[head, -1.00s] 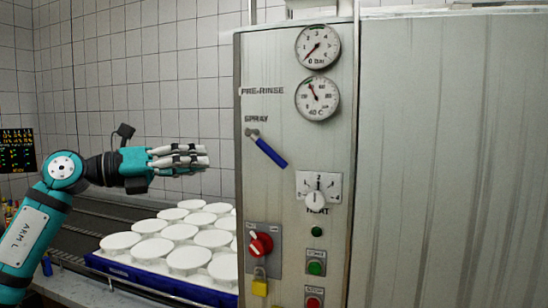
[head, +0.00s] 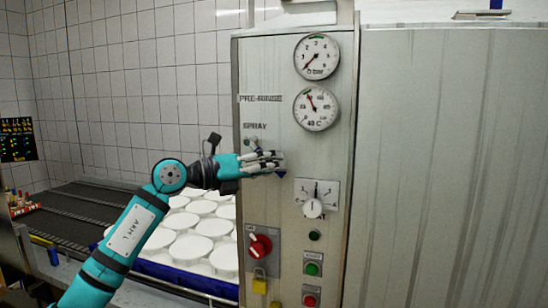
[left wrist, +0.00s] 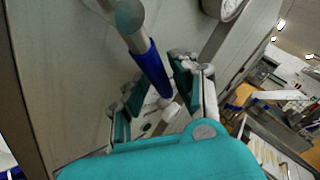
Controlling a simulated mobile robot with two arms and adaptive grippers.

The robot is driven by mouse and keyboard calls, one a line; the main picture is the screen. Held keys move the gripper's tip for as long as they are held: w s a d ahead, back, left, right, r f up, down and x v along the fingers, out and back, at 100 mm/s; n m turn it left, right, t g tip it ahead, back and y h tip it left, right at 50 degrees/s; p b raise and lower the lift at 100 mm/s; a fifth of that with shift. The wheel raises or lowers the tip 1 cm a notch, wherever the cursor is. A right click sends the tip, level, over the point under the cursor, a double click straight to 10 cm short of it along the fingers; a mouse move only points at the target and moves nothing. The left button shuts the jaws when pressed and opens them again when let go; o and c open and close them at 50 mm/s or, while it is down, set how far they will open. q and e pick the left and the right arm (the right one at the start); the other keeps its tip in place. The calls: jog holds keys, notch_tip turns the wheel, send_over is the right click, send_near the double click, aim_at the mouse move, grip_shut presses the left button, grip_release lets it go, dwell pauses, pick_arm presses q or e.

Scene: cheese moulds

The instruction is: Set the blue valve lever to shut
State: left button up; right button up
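The blue valve lever sits under the SPRAY label (head: 255,126) on the grey panel. In the head view my left gripper (head: 270,162) covers most of it. Its metal pivot (head: 252,143) shows above the fingers and its blue tip (head: 281,174) just beyond them, so it slants down to the right. In the left wrist view the blue handle (left wrist: 152,68) lies between the spread fingers of my left gripper (left wrist: 160,85), with a small gap visible beside it. Whether either finger touches it is unclear. My right gripper is in neither view.
Below the lever are a white heat knob (head: 313,208), a red rotary switch (head: 260,245), a yellow padlock (head: 259,281) and green (head: 312,269) and red (head: 310,300) buttons. Two gauges (head: 317,57) (head: 316,108) are above. White moulds (head: 191,248) fill a blue crate (head: 180,279) at left.

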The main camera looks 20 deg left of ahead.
pick_arm(q)
jog(key=shift+w+d, duration=0.25)
jog(key=shift+c, duration=0.4)
grip_shut()
